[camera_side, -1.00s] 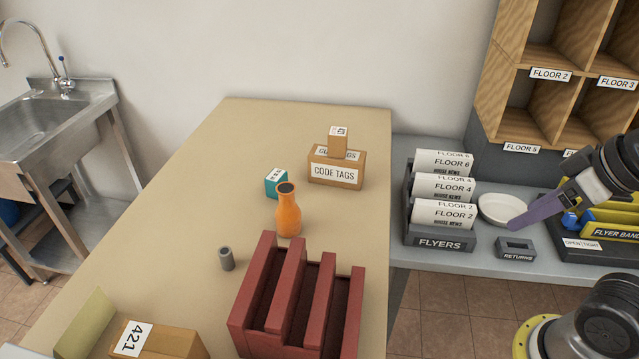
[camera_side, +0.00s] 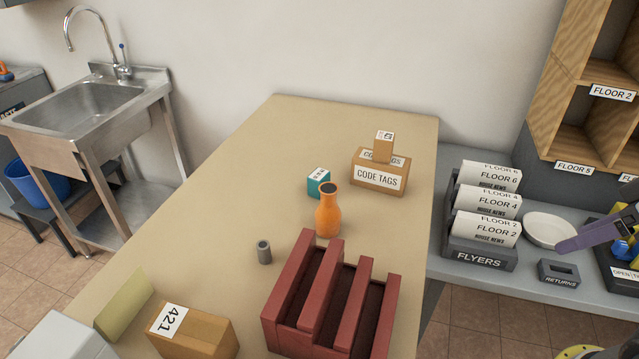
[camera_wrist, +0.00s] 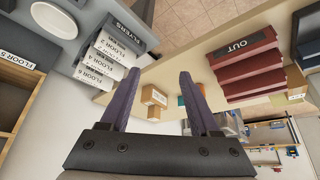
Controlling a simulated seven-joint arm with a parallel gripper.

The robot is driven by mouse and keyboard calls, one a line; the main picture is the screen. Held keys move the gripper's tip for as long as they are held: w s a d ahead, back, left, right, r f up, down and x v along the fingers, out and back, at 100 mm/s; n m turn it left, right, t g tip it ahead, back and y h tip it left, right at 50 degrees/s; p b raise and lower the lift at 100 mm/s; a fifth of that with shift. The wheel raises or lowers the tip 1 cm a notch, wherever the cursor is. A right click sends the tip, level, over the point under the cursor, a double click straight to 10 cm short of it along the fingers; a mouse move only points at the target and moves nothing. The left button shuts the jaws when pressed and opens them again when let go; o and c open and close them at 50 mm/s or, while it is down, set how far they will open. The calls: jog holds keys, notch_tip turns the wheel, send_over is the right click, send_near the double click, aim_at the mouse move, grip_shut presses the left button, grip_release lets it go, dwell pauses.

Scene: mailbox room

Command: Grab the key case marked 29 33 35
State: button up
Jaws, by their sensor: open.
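No marking 29 33 35 can be read in either view. A small teal block (camera_side: 318,184) with a white label stands on the tan table; its print is too small to read. A small brown block (camera_side: 383,149) with a partly legible label sits on the CODE TAGS box (camera_side: 378,177). The wrist view shows the teal block (camera_wrist: 181,101) partly behind a finger and two brown boxes (camera_wrist: 154,96) between the fingers. My gripper (camera_wrist: 158,74) is open and empty. In the side view one purple finger (camera_side: 590,234) shows at the right, over the grey shelf, away from the table items.
An orange vase (camera_side: 328,212), a grey cylinder (camera_side: 264,252), a red slotted rack (camera_side: 330,305) and a box marked 421 (camera_side: 195,333) stand on the table. The FLYERS holder (camera_side: 480,256), a white dish (camera_side: 549,230) and the RETURNS tray (camera_side: 559,272) are near my gripper.

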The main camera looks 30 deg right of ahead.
dwell(0.3)
jog(key=o, duration=0.6)
